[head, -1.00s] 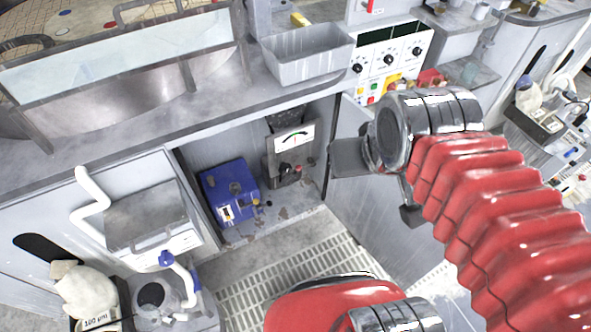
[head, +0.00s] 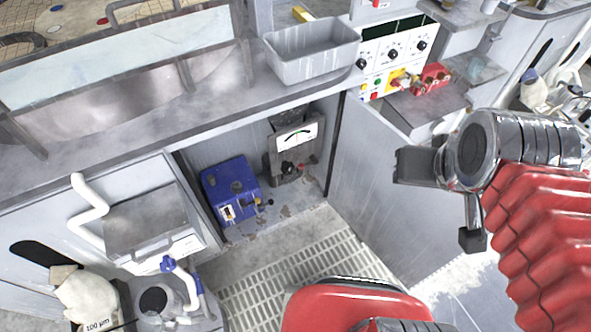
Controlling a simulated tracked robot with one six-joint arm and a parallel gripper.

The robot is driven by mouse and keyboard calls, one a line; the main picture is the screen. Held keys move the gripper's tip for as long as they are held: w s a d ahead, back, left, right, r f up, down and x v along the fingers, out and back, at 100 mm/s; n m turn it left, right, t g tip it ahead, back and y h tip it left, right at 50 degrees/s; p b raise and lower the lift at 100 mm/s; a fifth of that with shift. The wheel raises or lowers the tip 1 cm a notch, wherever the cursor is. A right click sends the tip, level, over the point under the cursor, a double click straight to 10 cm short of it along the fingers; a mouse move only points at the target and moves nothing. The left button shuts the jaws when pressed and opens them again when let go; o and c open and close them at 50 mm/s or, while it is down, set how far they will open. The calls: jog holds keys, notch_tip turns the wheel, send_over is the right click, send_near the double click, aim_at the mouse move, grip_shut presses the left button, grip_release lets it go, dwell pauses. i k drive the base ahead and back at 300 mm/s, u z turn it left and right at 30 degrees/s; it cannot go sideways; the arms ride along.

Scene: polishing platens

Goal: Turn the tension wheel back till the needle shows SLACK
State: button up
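The tension unit (head: 296,150) is a grey box with a pale dial (head: 299,134) on its front, inside the open recess under the bench. The dial has a green band and a dark needle; its lettering is too small to read, so I cannot tell what the needle shows. A small dark wheel or knob with a red part (head: 289,168) sits below the dial. My gripper (head: 421,167) is to the right of the unit and well apart from it, in front of the grey panel. Its fingers are not clear and nothing shows held in it.
A blue box (head: 231,188) stands left of the unit in the recess. An open grey panel (head: 365,190) bounds the recess on the right. A grey tray (head: 312,57) and a control panel (head: 393,50) are above. The grated floor (head: 285,262) in front is clear.

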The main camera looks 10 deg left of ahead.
aim_at(287, 168)
jog(key=z, duration=0.05)
jog(key=k, duration=0.85)
jog(key=u, duration=0.6)
jog(key=i, duration=1)
